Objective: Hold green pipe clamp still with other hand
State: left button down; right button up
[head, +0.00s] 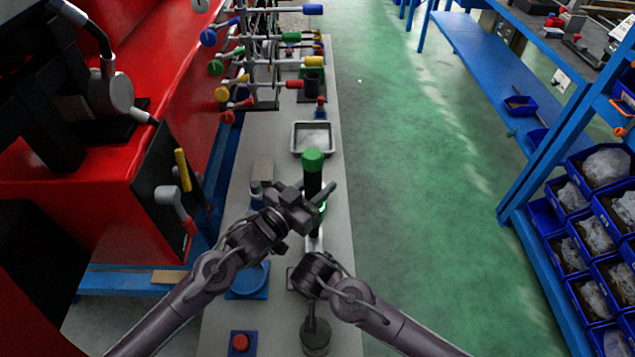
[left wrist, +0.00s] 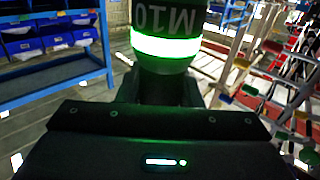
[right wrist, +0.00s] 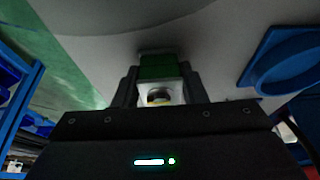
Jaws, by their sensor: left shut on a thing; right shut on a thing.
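A green block with a pale front part, apparently the green pipe clamp (right wrist: 158,66), sits between the fingers of my right gripper (right wrist: 160,88). My right gripper is shut on it; in the head view the hand largely hides the clamp. My left gripper (head: 312,207) is shut on an upright black tool with a green cap (head: 313,162). The tool also shows in the left wrist view, with a glowing green ring (left wrist: 166,44) and upside-down lettering reading M10. In the head view the tool is just beyond my right gripper. I cannot tell whether its lower end touches the clamp.
The narrow grey bench (head: 338,190) holds a metal tray (head: 312,137) beyond the tool. A rack with coloured handles (head: 260,75) stands farther back. A blue dish (head: 249,283) and a red button (head: 240,342) are at the near left. Red machinery (head: 80,150) borders the left side.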

aim_at(318, 172)
pick_arm(q)
jog(key=shift+f, duration=0.55)
dwell(3.5)
jog(key=shift+r, duration=0.1)
jog(key=shift+r, duration=2.6)
pick_arm(e)
jog(key=o, duration=1.2)
jog(key=shift+r, duration=0.1)
jog(key=v, duration=1.1)
jog(key=shift+s+r, duration=0.2)
jog(key=shift+r, duration=0.15)
